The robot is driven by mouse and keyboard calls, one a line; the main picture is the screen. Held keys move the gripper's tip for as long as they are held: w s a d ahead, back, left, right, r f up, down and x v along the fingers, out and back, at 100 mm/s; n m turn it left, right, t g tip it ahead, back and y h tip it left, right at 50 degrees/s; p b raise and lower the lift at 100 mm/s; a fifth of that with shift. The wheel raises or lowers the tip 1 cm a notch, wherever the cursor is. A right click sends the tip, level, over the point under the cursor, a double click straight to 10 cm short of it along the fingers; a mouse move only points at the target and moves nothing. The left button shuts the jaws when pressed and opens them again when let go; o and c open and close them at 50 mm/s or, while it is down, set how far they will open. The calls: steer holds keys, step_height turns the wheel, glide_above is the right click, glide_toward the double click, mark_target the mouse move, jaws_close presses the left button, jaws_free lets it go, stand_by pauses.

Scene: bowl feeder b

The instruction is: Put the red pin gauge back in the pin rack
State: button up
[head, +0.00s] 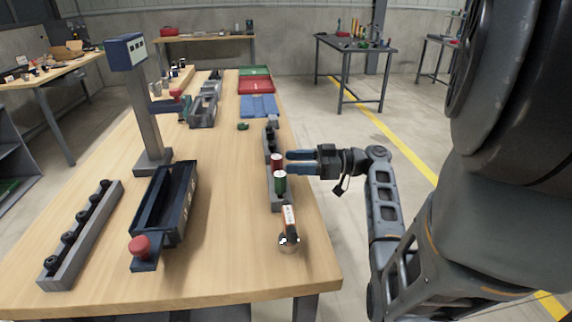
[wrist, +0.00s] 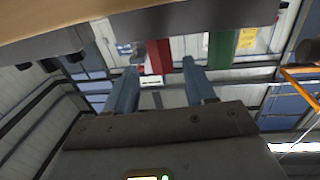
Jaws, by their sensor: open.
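The red pin gauge (head: 277,160) stands upright at a dark grey rack (head: 276,202) along the table's right edge. A green pin gauge (head: 280,184) stands close in front of it. My gripper (head: 289,161) is open and comes in level from the right, its blue fingers pointing at the red pin. In the wrist view the red pin (wrist: 160,56) shows between the two fingertips (wrist: 158,67), and the green pin (wrist: 222,48) shows right of the right finger. I cannot tell whether the fingers reach around the red pin. The lower ends of the pins are hidden.
A dark trough (head: 165,200) with a red knob (head: 140,246), a post (head: 147,130) and a grey bar (head: 80,240) stand left. The middle tabletop is clear.

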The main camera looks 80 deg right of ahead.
steer(key=s+d+b, duration=0.1)
steer(key=s+b, duration=0.1)
steer(key=s, duration=0.7)
steer(key=shift+d, duration=0.15)
